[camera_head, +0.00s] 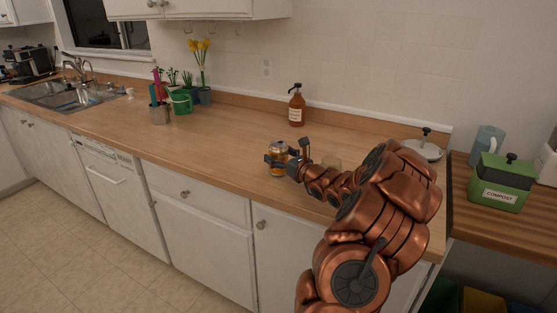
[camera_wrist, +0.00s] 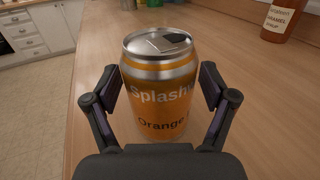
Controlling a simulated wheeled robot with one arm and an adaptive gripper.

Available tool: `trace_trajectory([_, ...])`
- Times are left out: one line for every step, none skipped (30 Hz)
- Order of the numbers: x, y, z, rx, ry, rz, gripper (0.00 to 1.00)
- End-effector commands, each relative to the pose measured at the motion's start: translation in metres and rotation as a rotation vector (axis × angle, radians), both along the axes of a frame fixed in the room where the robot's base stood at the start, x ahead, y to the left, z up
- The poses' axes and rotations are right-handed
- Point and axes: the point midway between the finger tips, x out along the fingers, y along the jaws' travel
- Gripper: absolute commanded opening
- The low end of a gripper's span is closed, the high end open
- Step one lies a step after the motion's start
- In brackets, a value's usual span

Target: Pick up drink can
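An orange and silver drink can (camera_head: 279,168) stands upright on the wooden counter, near its front edge. In the wrist view the can (camera_wrist: 160,90) is in the middle, with its top and part of its "Splash" and "Orange" lettering showing. My gripper (camera_head: 287,153) reaches the can from the right, with its fingers on either side of it. In the wrist view the gripper (camera_wrist: 160,92) looks open, with a finger close to each side of the can. Firm contact is not visible.
A brown syrup bottle (camera_head: 297,105) stands behind the can. A lidded pan (camera_head: 423,148) and a green compost bin (camera_head: 501,182) are to the right. Potted plants (camera_head: 187,92) stand left, and the counter between is clear.

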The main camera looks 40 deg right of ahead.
Motion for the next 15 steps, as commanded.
trace_trajectory([-0.0001,0.0000,0.0000,0.000,0.000,0.000,0.74])
trace_trajectory([-0.0001,0.0000,0.0000,0.000,0.000,0.000,0.71])
trace_trajectory([-0.0001,-0.0001,0.0000,0.000,0.000,0.000,0.67])
trace_trajectory([-0.0001,-0.0001,0.0000,0.000,0.000,0.000,0.64])
trace_trajectory([-0.0001,0.0000,0.0001,0.000,0.000,0.000,0.61])
trace_trajectory([-0.0001,-0.0001,0.0001,0.000,0.000,0.000,0.56])
trace_trajectory([-0.0001,-0.0001,0.0001,0.000,0.000,0.000,0.53])
trace_trajectory([-0.0001,0.0000,0.0000,0.000,0.000,0.000,0.50])
trace_trajectory([-0.0001,0.0000,0.0000,0.000,0.000,0.000,0.46])
trace_trajectory([-0.0002,0.0000,0.0000,0.000,0.000,0.000,0.43])
trace_trajectory([-0.0002,0.0000,0.0000,0.000,0.000,0.000,0.40])
trace_trajectory([-0.0002,0.0000,0.0000,0.000,0.000,0.000,0.36])
trace_trajectory([-0.0002,0.0000,0.0000,0.000,0.000,0.000,0.33])
trace_trajectory([-0.0002,-0.0001,0.0000,0.000,0.000,0.000,0.32])
trace_trajectory([-0.0002,0.0000,0.0000,0.000,0.000,0.000,0.32])
